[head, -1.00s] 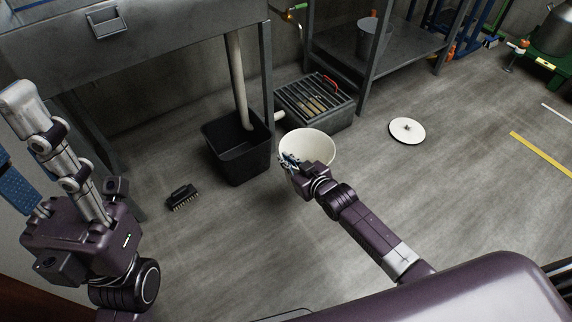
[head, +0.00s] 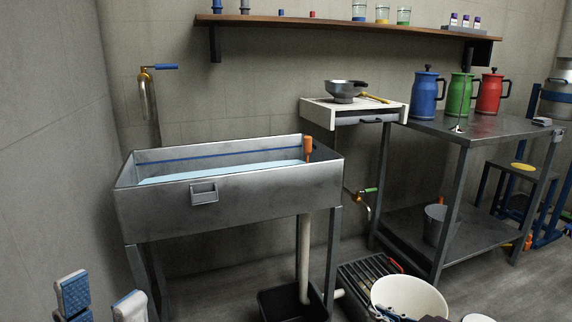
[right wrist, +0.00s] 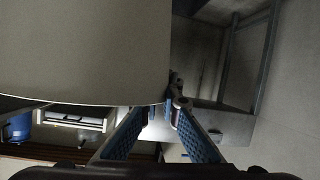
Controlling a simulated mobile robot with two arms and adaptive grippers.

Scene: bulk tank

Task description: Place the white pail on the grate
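The white pail (head: 412,297) is at the bottom of the head view, its open top facing up. It overlaps the right part of the dark slatted grate (head: 362,275) and appears raised off the floor. My right gripper is mostly cut off in the head view, at the pail's near side. In the right wrist view the pail wall (right wrist: 80,55) fills the upper left, and the right gripper's (right wrist: 158,112) blue-padded fingers close in at its edge; it looks shut on it. My left gripper (head: 101,298) is open and empty at lower left, away from the pail.
A black bin (head: 285,305) stands left of the grate under the sink (head: 230,210) and its drain pipe (head: 304,260). A metal table (head: 480,126) with a lower shelf holding a grey bucket (head: 437,225) is at right. A white lid (head: 478,318) lies right of the pail.

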